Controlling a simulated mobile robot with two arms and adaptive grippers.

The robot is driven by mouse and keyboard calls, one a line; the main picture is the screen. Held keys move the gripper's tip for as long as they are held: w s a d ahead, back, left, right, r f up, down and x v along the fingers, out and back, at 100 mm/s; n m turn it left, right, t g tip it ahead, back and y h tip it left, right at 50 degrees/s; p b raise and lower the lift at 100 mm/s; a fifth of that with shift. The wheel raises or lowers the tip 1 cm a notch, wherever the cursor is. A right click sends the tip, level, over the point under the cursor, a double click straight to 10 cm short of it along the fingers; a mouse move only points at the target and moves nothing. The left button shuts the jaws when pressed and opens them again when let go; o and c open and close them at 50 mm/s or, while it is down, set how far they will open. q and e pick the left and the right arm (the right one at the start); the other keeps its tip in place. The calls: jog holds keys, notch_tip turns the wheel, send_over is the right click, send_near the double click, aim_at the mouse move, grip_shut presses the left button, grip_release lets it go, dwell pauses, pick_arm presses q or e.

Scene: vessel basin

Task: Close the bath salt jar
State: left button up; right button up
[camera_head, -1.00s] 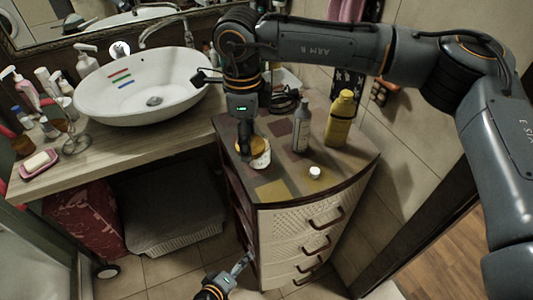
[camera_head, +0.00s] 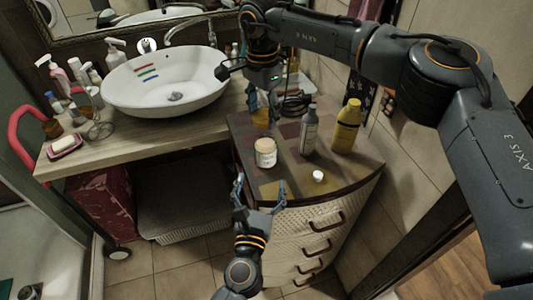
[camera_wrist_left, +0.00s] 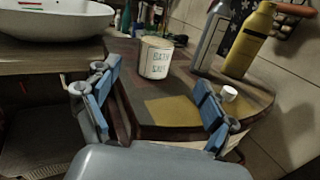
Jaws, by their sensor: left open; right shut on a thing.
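The bath salt jar (camera_head: 265,153) is a small pale jar standing upright on the cabinet top. Its "BATH SALT" label faces the left wrist camera (camera_wrist_left: 155,59). My left gripper (camera_head: 259,190) is open and empty in front of the cabinet's near edge, and the jar shows beyond and between its fingers in the left wrist view. My right gripper (camera_head: 263,104) is behind the jar, shut on a small yellowish-brown piece (camera_head: 261,118) that looks like the jar's lid. The fingers partly hide this piece. The jar and the right gripper are apart.
A grey bottle (camera_head: 309,132) and a yellow bottle (camera_head: 346,127) stand right of the jar. A small white cap (camera_head: 319,176) lies near the front of the cabinet top (camera_head: 345,165). The basin (camera_head: 165,85) is to the left. A yellow square marks bare surface in front of the jar.

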pick_arm(q)
jog(key=shift+f+n+y, duration=0.2)
jog(key=shift+n+y, duration=0.2)
jog(key=shift+n, duration=0.3)
pick_arm(e)
jog(key=shift+d, duration=0.15)
pick_arm(q)
jog(key=shift+w, duration=0.15)
jog(key=w, duration=0.7)
jog(key=w+d, duration=0.1)
jog(key=w, duration=0.3)
jog(key=shift+w+d, duration=0.1)
jog(key=shift+w, duration=0.25)
grip_shut()
pick_arm(e)
send_over(264, 141)
jog(key=shift+f, duration=2.45)
jog(key=shift+f, duration=0.1)
jog(key=shift+f, duration=0.8)
pick_arm(q)
jog(key=shift+f, duration=0.1)
pick_arm(e)
jog(key=shift+f, duration=0.6)
